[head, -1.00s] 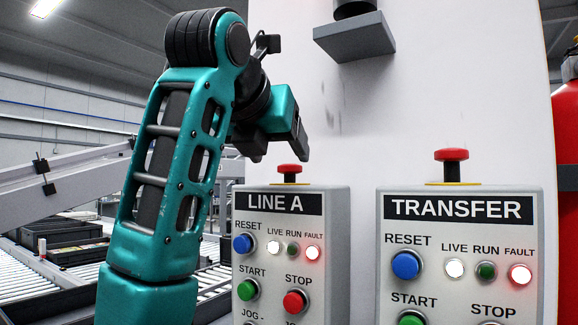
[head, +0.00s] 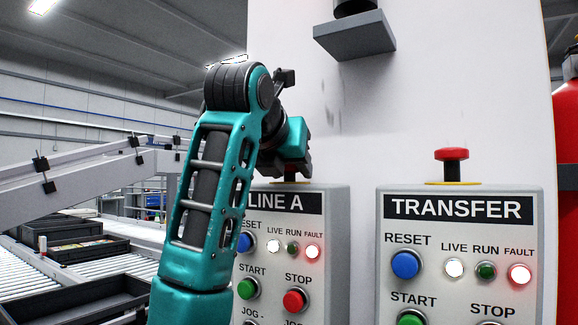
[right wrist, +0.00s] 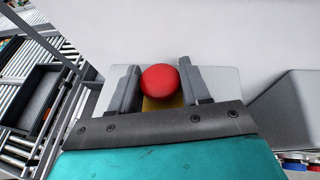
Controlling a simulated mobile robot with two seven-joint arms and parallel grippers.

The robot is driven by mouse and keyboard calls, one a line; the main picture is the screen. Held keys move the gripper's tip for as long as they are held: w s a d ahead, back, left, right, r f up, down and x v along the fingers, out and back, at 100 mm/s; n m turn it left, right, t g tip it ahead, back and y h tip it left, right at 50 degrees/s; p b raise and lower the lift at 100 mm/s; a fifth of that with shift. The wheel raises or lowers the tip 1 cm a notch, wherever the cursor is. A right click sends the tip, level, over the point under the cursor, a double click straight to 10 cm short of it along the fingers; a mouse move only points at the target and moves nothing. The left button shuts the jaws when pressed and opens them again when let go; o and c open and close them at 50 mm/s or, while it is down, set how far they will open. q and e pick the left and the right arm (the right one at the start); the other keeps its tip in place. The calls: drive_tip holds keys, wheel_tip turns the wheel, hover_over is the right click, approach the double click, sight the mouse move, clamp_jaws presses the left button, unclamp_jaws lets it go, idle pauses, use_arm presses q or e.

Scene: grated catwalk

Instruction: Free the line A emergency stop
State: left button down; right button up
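The line A box (head: 335,235) is grey, with a LINE A label, reset, start and stop buttons and LIVE and FAULT lamps lit. Its red mushroom emergency stop (right wrist: 160,80) sits on top over a yellow plate. In the head view my right gripper (head: 300,170) mostly hides it. In the right wrist view my right gripper (right wrist: 160,87) is open, one finger on each side of the red head. The gaps are small; I cannot tell whether either finger touches it. My left gripper is not in view.
The TRANSFER box (head: 460,250), with its own red mushroom button (head: 452,160), stands to the right. A grey bracket (head: 355,38) juts from the white column above. A red cylinder (head: 568,140) is at the far right. Roller conveyors with dark trays (head: 80,305) lie at left.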

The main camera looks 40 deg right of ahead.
drive_tip(key=c, duration=0.6)
drive_tip(key=shift+r+p, duration=0.8)
drive_tip(key=shift+r, duration=0.15)
drive_tip(key=o, duration=0.9)
drive_tip(key=shift+o, duration=0.8)
drive_tip(key=shift+f, duration=0.1)
drive_tip(key=b+v, duration=0.1)
drive_tip(key=v, duration=1.2)
